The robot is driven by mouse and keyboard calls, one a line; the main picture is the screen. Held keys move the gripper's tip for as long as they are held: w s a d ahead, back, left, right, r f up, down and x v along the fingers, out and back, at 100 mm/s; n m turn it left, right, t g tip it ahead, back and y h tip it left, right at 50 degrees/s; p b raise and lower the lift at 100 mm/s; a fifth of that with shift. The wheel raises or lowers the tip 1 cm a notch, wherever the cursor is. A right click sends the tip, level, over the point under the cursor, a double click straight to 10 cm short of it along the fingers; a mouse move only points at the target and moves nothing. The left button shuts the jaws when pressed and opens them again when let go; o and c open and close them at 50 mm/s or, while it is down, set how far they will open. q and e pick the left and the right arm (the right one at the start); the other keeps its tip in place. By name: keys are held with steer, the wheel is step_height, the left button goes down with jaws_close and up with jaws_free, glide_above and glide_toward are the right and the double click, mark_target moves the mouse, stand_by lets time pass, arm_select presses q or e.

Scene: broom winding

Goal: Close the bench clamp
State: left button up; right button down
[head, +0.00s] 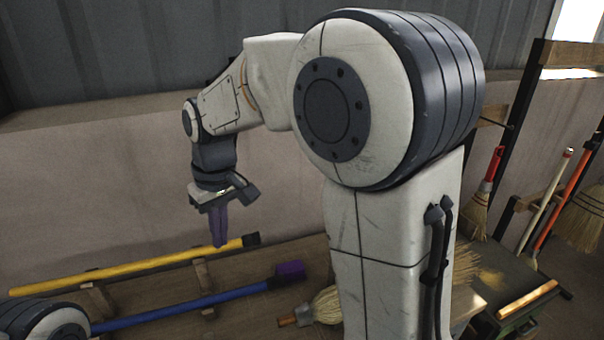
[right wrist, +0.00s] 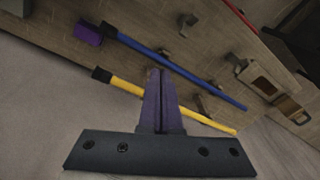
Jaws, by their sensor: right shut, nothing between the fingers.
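My right gripper (head: 219,243) hangs with its purple fingers pointing down above the back of the bench, near the yellow pole (head: 160,264). Its fingers are together and empty; they also show in the right wrist view (right wrist: 157,75). A pale block-like fitting with a dark recess and a brownish bar (right wrist: 262,84) sits on the bench at the right of the right wrist view. It may be the bench clamp; whether it is open I cannot tell. The gripper is apart from it. I cannot make it out in the head view. My left gripper is not in view.
A blue pole (head: 200,303) with a purple end lies on the wooden bench (head: 262,257) in front of the yellow one, both on small supports. A straw broom head (head: 322,308) lies to the right. Brooms (head: 484,200) lean along the right. A wall stands behind.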

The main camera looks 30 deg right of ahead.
steer(key=w+d+r+m+h+p, duration=0.1)
steer(key=w+d+r+m, duration=0.25)
steer(key=d, duration=1.15)
steer(key=w+d+r+m+p, duration=0.2)
steer(key=w+d, duration=0.3)
steer(key=d, duration=1)
steer(key=s+f+p, duration=0.2)
steer(key=s+f, duration=0.1)
steer(key=f, duration=0.5)
steer(key=shift+a+f+t, duration=0.2)
steer(key=shift+f+t, duration=0.05)
steer(key=shift+t, duration=0.05)
steer(key=shift+n, duration=0.25)
